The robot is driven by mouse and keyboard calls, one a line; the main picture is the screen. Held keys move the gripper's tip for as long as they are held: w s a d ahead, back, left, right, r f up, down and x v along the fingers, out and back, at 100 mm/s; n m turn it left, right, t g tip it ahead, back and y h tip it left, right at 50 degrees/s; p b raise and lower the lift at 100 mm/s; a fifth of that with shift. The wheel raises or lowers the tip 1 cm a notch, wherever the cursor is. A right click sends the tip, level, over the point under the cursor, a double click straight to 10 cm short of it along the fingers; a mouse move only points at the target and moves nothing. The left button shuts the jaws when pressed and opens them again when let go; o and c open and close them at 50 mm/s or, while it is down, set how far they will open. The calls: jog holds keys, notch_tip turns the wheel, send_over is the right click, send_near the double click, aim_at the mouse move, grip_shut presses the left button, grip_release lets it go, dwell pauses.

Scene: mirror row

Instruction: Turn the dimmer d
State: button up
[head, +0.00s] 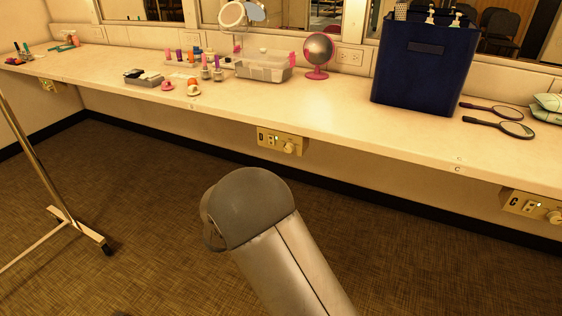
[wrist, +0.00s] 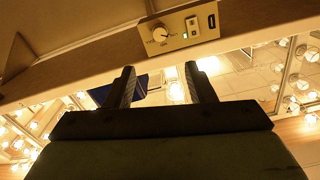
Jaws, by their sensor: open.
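In the wrist view, a small beige wall panel (wrist: 183,27) is fixed under the counter edge. It carries a round dimmer knob (wrist: 160,34) with a pale pointer, a switch and a dark-framed label too small to read. My gripper (wrist: 160,76) is open and empty, its two dark fingers apart below the panel in the picture and not touching the knob. In the head view, similar panels show under the counter at the middle (head: 282,141), at the right edge marked C (head: 531,206) and at far left (head: 48,85). My gripper is hidden there behind my arm.
The long counter (head: 330,105) overhangs the panels. A metal rack leg (head: 45,165) stands at left.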

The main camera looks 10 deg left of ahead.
aim_at(287, 151)
jog(key=b+x, duration=0.2)
jog(key=x, duration=1.4)
jog(key=shift+w+d+b, duration=0.15)
jog(key=shift+w+b, duration=0.1)
jog(key=shift+b, duration=0.1)
jog(key=c, duration=1)
